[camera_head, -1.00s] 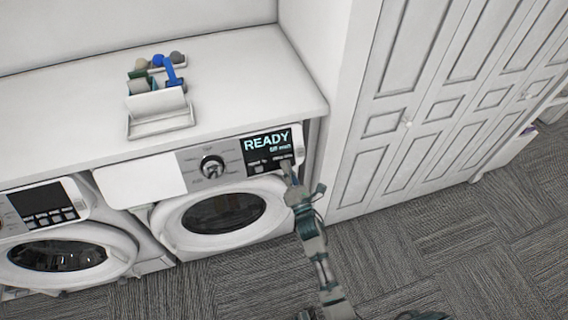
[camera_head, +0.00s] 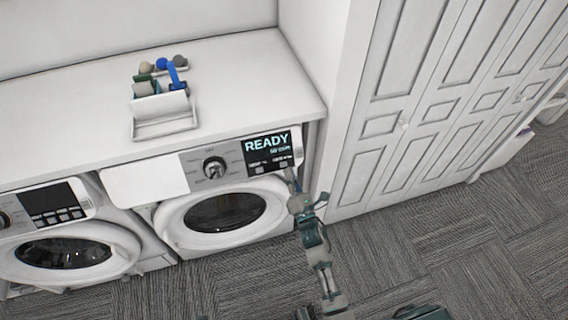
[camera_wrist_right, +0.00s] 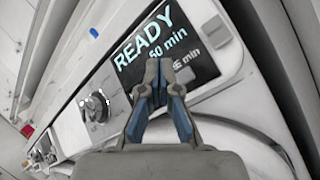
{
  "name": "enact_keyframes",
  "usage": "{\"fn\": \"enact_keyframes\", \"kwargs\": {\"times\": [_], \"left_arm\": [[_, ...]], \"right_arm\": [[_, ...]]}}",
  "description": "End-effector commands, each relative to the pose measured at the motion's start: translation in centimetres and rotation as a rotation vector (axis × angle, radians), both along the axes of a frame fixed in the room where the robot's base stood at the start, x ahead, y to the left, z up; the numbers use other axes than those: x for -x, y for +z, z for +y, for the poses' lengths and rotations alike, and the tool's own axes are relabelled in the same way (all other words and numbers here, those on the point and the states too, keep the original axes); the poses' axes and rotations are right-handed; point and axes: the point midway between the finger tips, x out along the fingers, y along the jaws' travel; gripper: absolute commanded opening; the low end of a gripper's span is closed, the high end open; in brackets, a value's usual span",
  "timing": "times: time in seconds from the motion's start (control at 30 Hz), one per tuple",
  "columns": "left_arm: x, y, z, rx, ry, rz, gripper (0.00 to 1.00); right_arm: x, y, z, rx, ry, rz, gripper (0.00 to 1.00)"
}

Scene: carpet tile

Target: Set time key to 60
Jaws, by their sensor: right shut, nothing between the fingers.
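The right washing machine (camera_head: 212,206) has a control panel with a dial (camera_head: 214,167) and a black display (camera_head: 268,150). Two small keys sit under the display, a left one (camera_head: 258,170) and a right one (camera_head: 284,163). A key (camera_wrist_right: 185,75) shows beside my fingertips in the wrist view. My right gripper (camera_head: 291,176) is shut and empty, just below the panel's right end. My left gripper is out of view.
A second washer (camera_head: 62,250) stands at the left. A white counter (camera_head: 240,75) above holds a tray (camera_head: 165,128) with brushes and small items. A white panelled cabinet (camera_head: 400,130) stands to the right. The carpet (camera_head: 430,240) in front is clear.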

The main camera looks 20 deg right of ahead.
Motion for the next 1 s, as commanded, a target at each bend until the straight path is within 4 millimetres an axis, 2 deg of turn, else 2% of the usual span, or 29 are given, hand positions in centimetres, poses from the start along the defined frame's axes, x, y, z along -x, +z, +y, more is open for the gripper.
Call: {"fn": "enact_keyframes", "kwargs": {"times": [0.1,0.27,1.0], "left_arm": [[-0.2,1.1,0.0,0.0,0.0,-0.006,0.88],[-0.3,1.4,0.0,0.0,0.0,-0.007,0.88],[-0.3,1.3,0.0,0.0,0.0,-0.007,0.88]], "right_arm": [[1.0,0.7,0.0,0.001,-0.001,0.001,0.0],[1.7,1.0,-0.1,0.0,-0.001,0.001,0.0],[1.8,0.8,-0.1,0.0,0.0,0.001,0.0]]}}
